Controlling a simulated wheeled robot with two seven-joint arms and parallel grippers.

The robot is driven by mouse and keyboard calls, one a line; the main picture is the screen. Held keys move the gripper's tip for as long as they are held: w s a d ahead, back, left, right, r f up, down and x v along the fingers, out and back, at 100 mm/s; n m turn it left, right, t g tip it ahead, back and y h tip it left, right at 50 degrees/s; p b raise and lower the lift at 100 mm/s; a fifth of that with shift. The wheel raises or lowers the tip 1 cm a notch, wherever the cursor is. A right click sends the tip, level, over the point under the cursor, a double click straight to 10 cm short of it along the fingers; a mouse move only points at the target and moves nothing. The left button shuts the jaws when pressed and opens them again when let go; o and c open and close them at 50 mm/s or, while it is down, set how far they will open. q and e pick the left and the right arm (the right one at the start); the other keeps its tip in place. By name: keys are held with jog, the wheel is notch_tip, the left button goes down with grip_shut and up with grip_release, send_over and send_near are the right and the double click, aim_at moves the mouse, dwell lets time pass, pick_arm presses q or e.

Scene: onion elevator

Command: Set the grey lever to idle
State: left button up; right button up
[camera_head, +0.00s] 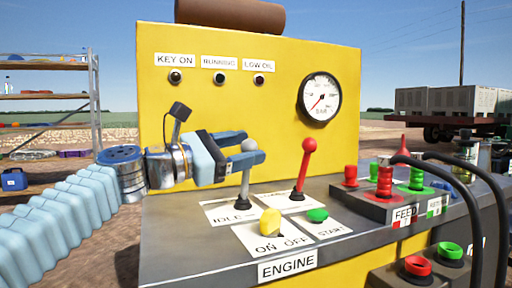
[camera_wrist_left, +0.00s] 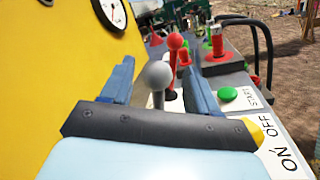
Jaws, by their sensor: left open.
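The grey lever (camera_head: 246,172) stands on the dark console with a round grey knob on top. A white label reading IDLE (camera_head: 232,214) lies at its base, partly covered by the lever. My left gripper (camera_head: 253,149) is open, with its blue fingers on either side of the knob. In the left wrist view the grey knob (camera_wrist_left: 157,75) shows between the two fingers (camera_wrist_left: 160,92), with visible gaps at both sides. The lever leans slightly to the right at its top in the head view. My right gripper is not in view.
A red lever (camera_head: 304,165) stands right of the grey one. A yellow ON/OFF switch (camera_head: 270,221) and a green START button (camera_head: 317,215) are in front. The yellow panel (camera_head: 210,120) with a gauge (camera_head: 319,98) rises behind. Black hoses (camera_head: 470,190) arch at the right.

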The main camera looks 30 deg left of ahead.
pick_arm(q)
jog(key=v, duration=1)
jog(key=shift+s+a+f, duration=0.1)
